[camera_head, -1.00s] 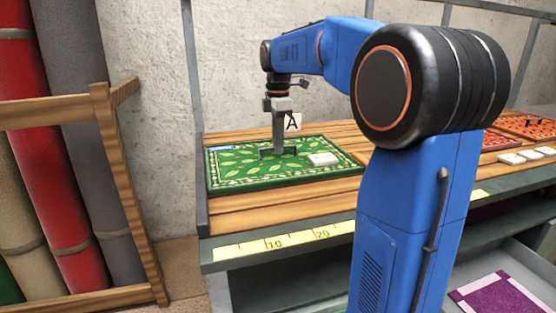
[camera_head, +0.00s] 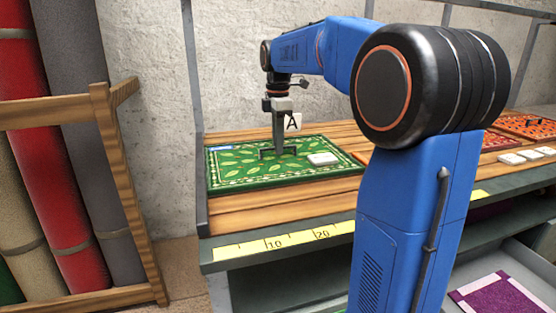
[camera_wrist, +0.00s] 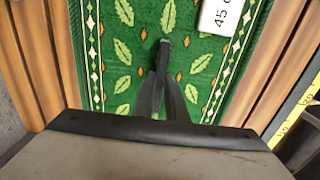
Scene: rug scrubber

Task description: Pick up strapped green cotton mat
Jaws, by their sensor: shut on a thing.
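The green mat (camera_head: 240,172) with a leaf pattern and a pale border lies flat on the wooden bench top. A dark strap (camera_head: 265,153) shows at its middle. My gripper (camera_head: 279,150) points straight down at the mat's middle and is shut on the strap. In the wrist view, the green mat (camera_wrist: 122,50) fills the middle, and my dark fingers (camera_wrist: 165,48) come together over it. The fingers hide most of the strap there. A white block (camera_head: 323,159) lies on the mat's right part; in the wrist view it is a label marked "45 c".
A card marked "A" (camera_head: 293,123) stands behind the mat. A yellow ruler strip (camera_head: 285,241) runs along the bench's front edge. Red-orange mats (camera_head: 528,127) lie at the right. A wooden rack (camera_head: 120,160) with rolled rugs stands left. A purple mat (camera_head: 500,298) lies lower right.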

